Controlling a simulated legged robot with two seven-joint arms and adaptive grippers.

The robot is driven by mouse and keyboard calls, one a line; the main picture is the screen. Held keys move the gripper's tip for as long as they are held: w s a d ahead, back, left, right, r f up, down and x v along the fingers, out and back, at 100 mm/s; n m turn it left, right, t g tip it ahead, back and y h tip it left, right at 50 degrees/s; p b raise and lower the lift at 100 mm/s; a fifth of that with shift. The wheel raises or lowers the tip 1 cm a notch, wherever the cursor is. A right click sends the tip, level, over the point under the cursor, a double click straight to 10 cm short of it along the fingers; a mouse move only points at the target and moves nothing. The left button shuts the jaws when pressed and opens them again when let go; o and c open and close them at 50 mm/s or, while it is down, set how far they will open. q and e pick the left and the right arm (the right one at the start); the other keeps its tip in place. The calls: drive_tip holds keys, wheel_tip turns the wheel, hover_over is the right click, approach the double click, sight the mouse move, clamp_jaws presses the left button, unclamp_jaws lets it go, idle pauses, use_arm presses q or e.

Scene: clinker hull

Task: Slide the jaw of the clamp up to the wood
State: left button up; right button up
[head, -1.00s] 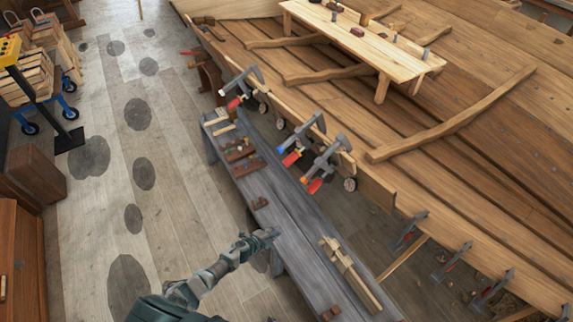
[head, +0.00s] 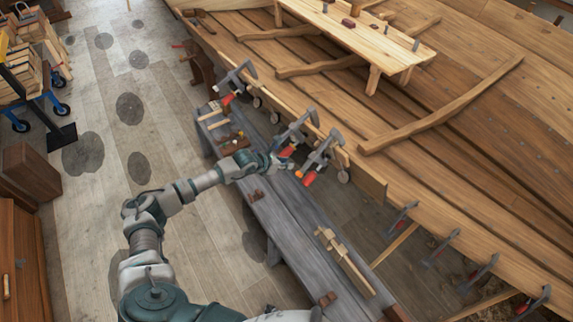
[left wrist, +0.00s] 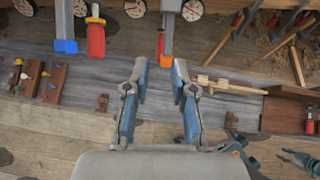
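Several grey bar clamps hang on the wooden plank along the hull. The middle clamp (head: 297,128) and the one right of it (head: 322,153) are nearest my left gripper (head: 283,164). In the left wrist view, my left gripper (left wrist: 159,70) is open and empty, its blue-lined fingers apart below a clamp with an orange part (left wrist: 160,44). A clamp with a blue end (left wrist: 66,46) and a red handle (left wrist: 96,40) is left of it. Gaps between jaws and wood are too small to judge. Teal parts at the wrist view's lower right may be my right arm; its grip is unclear.
The grey bench (head: 290,215) lies below the clamps, with wooden blocks and a wooden tool (head: 342,258) on it. More clamps (head: 440,247) hang at the right. A third nearby clamp (head: 236,82) is at the upper left. The floor (head: 100,210) is open at left.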

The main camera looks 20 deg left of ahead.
sight(310, 162)
use_arm(q)
drive_tip(key=w+d+f+b, duration=0.1)
drive_tip(key=d+f+b, duration=0.1)
drive_tip(key=w+d+f+b, duration=0.1)
drive_tip(key=w+d+b, duration=0.1)
drive_tip(key=b, duration=0.1)
drive_tip(key=w+d+f+b, duration=0.2)
drive_tip(key=d, duration=0.1)
drive_tip(key=shift+w+d+f+b, duration=0.1)
drive_tip(key=shift+w+f+b, duration=0.15)
drive_tip(key=shift+f+b, duration=0.15)
drive_tip(key=shift+w+a+f+b, duration=0.15)
drive_tip(key=shift+a+b, duration=0.1)
drive_tip(key=shift+b, duration=0.1)
drive_tip(key=shift+w+a+f+b, duration=0.4)
drive_tip(key=shift+w+a+f, duration=0.1)
drive_tip(key=shift+a, duration=0.3)
drive_tip(key=shift+d+r, duration=0.25)
drive_tip(key=shift+d, duration=0.8)
drive_tip(key=shift+c, duration=0.4)
drive_tip(key=shift+a, duration=0.15)
drive_tip(key=shift+w+a, duration=0.3)
drive_tip(key=shift+a, duration=0.25)
drive_tip(key=shift+w+d+r+b, duration=0.3)
drive_tip(key=shift+d+b, duration=0.15)
drive_tip(key=shift+d, duration=0.3)
use_arm(e)
wheel_tip(310, 162, down, 11)
drive_tip(key=shift+s+d, duration=0.2)
drive_tip(key=shift+d, duration=0.25)
